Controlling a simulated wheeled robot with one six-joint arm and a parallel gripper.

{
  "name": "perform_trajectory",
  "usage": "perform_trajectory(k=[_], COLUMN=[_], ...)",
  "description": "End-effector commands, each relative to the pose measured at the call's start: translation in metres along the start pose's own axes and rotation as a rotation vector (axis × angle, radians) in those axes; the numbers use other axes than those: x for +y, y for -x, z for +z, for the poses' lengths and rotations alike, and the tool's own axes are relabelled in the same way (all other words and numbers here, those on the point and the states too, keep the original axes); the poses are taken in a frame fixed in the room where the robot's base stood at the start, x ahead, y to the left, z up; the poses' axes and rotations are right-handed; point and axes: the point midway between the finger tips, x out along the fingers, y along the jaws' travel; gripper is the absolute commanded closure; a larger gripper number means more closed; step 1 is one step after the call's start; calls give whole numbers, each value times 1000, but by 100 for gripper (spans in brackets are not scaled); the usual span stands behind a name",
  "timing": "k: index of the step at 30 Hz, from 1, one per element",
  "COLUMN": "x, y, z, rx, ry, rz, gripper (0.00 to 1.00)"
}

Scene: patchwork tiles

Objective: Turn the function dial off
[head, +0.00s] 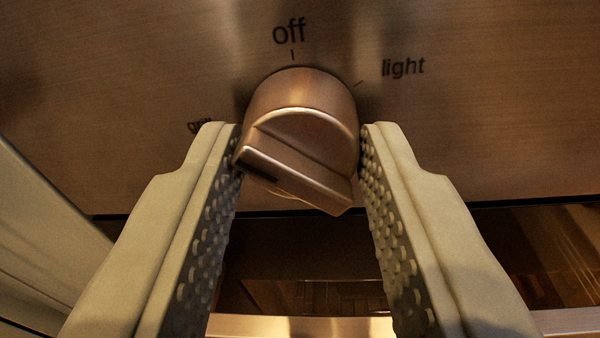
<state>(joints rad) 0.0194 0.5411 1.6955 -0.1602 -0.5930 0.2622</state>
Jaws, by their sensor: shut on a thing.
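The function dial (303,125) is a round copper-coloured knob with a raised grip bar across it, on a brushed metal panel. The bar is tilted, from upper left to lower right, and a dark mark shows near its left end. The "off" label (289,31) and its tick are straight above the dial. My gripper (300,148) has one studded finger on each side of the dial and is shut on it. The left finger touches near the bar's left end; the right finger lies against the dial's right side.
The panel (480,130) also carries a "light" label (403,67) at upper right and a partly hidden label, seemingly "grill" (199,126), at left. Below the panel are a dark oven door window (300,260) and a pale horizontal bar (300,326). A pale edge stands at far left.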

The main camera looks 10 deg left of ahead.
Motion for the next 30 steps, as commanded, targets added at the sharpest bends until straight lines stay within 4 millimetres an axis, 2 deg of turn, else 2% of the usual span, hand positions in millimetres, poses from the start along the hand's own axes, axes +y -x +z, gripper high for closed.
perform_trajectory(k=[30], x=[-2], y=[0], z=[0], rx=[-58], ry=[956], rz=[83], gripper=[89])
